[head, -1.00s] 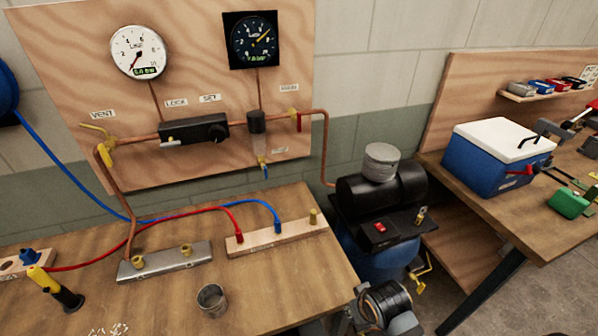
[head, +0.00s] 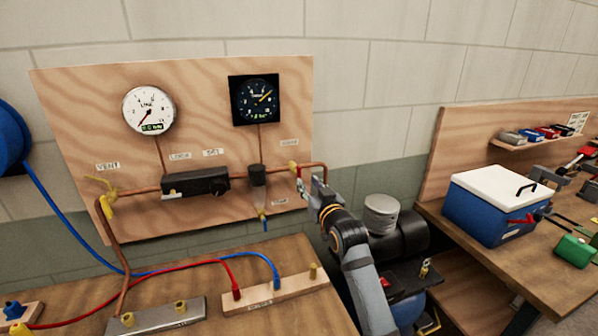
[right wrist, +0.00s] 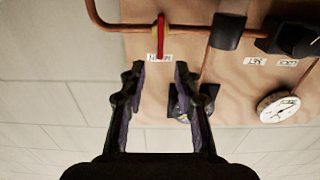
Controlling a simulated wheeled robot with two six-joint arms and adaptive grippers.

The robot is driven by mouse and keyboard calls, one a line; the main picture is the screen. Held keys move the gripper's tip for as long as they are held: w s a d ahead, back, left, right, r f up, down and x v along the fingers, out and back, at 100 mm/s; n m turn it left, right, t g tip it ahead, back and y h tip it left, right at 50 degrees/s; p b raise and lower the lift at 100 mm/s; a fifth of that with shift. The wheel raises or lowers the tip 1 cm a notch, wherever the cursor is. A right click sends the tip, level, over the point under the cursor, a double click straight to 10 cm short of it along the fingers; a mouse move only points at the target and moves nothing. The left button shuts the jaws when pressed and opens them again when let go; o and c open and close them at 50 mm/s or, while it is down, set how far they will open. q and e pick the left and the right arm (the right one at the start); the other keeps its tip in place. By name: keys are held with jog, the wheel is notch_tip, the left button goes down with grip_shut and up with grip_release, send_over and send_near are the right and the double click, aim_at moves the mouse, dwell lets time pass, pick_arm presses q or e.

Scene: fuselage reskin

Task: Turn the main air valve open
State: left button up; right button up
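The main air valve appears to be the one with a red handle (head: 299,186) at the right end of the copper pipe on the plywood board. In the right wrist view its red handle (right wrist: 161,36) hangs across the pipe, just beyond the fingertips. My right gripper (head: 314,186) is right beside the valve in the head view, partly covering the pipe behind it. In the right wrist view the gripper (right wrist: 157,68) is open, with nothing between its fingers and the handle ahead of the gap. Contact with the handle is not visible. My left gripper is out of view.
The board carries a white gauge (head: 149,110), a dark gauge (head: 254,100), a black regulator (head: 196,183), a filter bowl (head: 257,176) and a yellow vent valve (head: 108,204). A black compressor (head: 401,236) stands below right. Hoses cross the left bench.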

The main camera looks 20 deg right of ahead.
aim_at(300, 173)
jog(key=w+p, duration=0.2)
jog(key=w, duration=0.7)
jog(key=shift+a, duration=0.15)
grip_shut()
